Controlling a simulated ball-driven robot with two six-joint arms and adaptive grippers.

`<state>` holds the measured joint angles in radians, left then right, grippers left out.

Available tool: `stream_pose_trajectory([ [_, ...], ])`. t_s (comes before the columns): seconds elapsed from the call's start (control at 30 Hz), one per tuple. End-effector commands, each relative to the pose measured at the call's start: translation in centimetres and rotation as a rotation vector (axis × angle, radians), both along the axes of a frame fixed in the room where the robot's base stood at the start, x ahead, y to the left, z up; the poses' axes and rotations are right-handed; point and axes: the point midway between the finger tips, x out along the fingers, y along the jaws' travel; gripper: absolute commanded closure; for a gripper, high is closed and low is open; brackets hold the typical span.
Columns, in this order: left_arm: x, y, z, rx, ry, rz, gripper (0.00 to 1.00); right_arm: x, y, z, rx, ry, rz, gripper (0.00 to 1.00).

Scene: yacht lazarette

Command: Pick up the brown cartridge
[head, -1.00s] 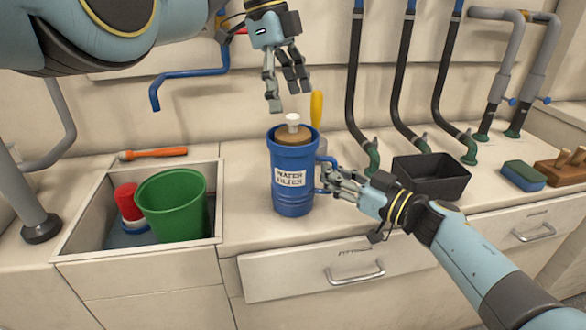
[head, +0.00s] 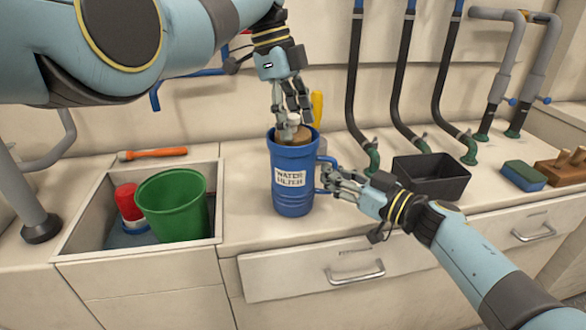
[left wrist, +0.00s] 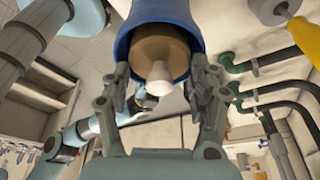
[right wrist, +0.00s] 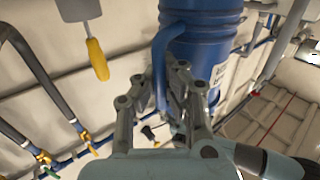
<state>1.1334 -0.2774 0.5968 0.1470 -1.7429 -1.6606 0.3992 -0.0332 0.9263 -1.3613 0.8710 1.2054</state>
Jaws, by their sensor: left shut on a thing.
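The brown cartridge (left wrist: 158,52) with a white knob (left wrist: 160,78) stands inside the blue water filter housing (head: 292,185). In the head view, only the top of the cartridge (head: 302,134) shows above the rim, partly behind fingers. My left gripper (head: 290,130) points down from above, shut on the cartridge at its knob. In the left wrist view, its fingers (left wrist: 160,85) stand either side of the knob near the rim. My right gripper (head: 325,178) is at the housing's right side, its fingers closed around the blue handle (right wrist: 162,65). The cartridge's lower part is hidden.
A sink recess at left holds a green bucket (head: 172,205) and a red-topped item (head: 127,200). An orange-handled tool (head: 152,154) lies behind it. A yellow handle (head: 317,107) stands behind the housing. A black tray (head: 432,178) and black hoses (head: 398,75) are at right.

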Motion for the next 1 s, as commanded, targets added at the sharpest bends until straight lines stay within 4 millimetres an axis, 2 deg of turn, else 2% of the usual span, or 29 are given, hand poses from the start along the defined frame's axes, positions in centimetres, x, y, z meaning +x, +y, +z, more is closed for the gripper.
stream_pose_trajectory([
  [0.03,0.0,0.0,0.0,0.000,0.000,0.000,0.73,0.0,0.0,0.0,0.000,0.000,0.000,1.00],
  [0.2,0.0,0.0,0.1,0.000,-0.001,0.000,0.93,0.0,0.0,0.0,0.000,0.000,0.000,1.00],
  [0.47,0.1,0.0,0.5,-0.001,-0.002,0.000,0.93,0.0,0.0,0.0,0.000,0.000,0.000,1.00],
  [0.57,0.1,0.0,1.8,-0.001,-0.005,0.000,0.93,0.0,0.0,0.0,0.000,0.000,0.000,1.00],
  [0.8,0.1,0.0,6.9,0.000,-0.003,0.000,0.93,0.0,0.0,0.0,-0.001,0.001,0.000,1.00],
  [1.0,0.1,0.0,9.6,-0.001,-0.002,-0.001,0.93,0.0,0.0,0.0,-0.001,0.001,0.000,1.00],
])
